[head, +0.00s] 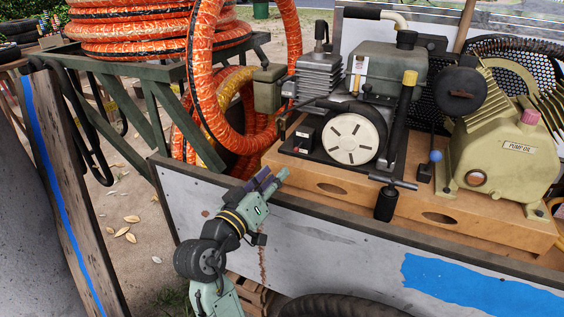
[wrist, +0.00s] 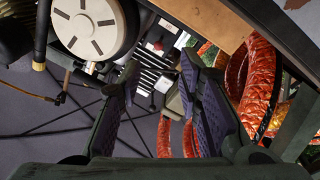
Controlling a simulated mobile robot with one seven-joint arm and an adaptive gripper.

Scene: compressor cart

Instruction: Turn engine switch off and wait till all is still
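The engine (head: 388,70) stands on a wooden base on the cart, with a round white starter cover (head: 353,138). Left of the cover is a small black box with a red spot (head: 304,137), which looks like the engine switch. Its setting is too small to read. In the wrist view, a red knob (wrist: 157,45) shows beside the white cover (wrist: 95,24), beyond the fingertips. My gripper (head: 272,181) is at the cart's near side panel, lower left of the box and apart from it. In the wrist view its purple-padded fingers (wrist: 161,64) are spread with nothing held between them.
The cart's grey side panel (head: 330,232) rises below the engine. An orange hose (head: 211,100) hangs at the left. A T-handle (head: 392,181) and a black grip stick out in front of the engine. A tan pump (head: 503,140) stands at the right.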

